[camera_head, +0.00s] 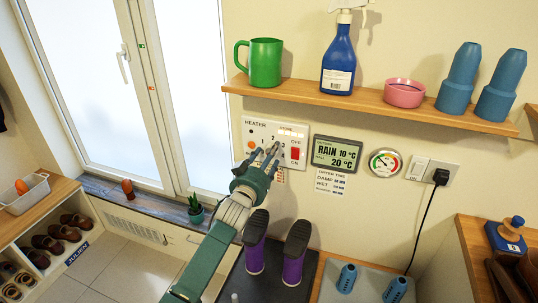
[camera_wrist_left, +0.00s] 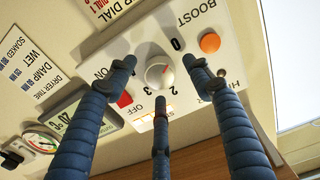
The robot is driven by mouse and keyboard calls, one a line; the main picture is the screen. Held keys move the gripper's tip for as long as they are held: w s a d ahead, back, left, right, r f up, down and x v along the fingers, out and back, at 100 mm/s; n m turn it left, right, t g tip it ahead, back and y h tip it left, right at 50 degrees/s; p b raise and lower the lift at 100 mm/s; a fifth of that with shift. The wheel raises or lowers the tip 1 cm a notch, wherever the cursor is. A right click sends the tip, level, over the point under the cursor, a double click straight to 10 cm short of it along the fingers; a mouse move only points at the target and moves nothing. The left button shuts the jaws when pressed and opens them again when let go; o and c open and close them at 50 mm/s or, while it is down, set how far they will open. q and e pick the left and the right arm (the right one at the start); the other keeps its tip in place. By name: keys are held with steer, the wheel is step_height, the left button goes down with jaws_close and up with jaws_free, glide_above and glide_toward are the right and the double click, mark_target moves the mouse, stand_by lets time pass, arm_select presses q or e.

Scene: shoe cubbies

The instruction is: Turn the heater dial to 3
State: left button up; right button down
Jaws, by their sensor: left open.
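The white heater panel (camera_head: 296,133) is on the wall below the shelf, with numbers around its dial. My left gripper (camera_head: 267,156) is in front of it and hides the dial in the head view. In the left wrist view the panel appears upside down, and the round white dial (camera_wrist_left: 160,74) sits between the spread fingertips of my left gripper (camera_wrist_left: 159,88). The dial's short red mark points to the upper right, roughly toward the 0. The gripper is open; I cannot tell whether any finger touches the dial. My right gripper is not in view.
An orange button (camera_wrist_left: 210,43) and a red switch (camera_head: 295,153) flank the dial. A shelf (camera_head: 310,95) with a green mug (camera_head: 265,63) and a spray bottle (camera_head: 339,60) juts out above. A weather display (camera_head: 337,153) is just right. Purple boots (camera_head: 293,255) stand below.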

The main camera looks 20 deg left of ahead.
arm_select(q)
steer(key=shift+w, duration=0.25)
steer(key=c, duration=1.2)
steer(key=shift+o, duration=0.2)
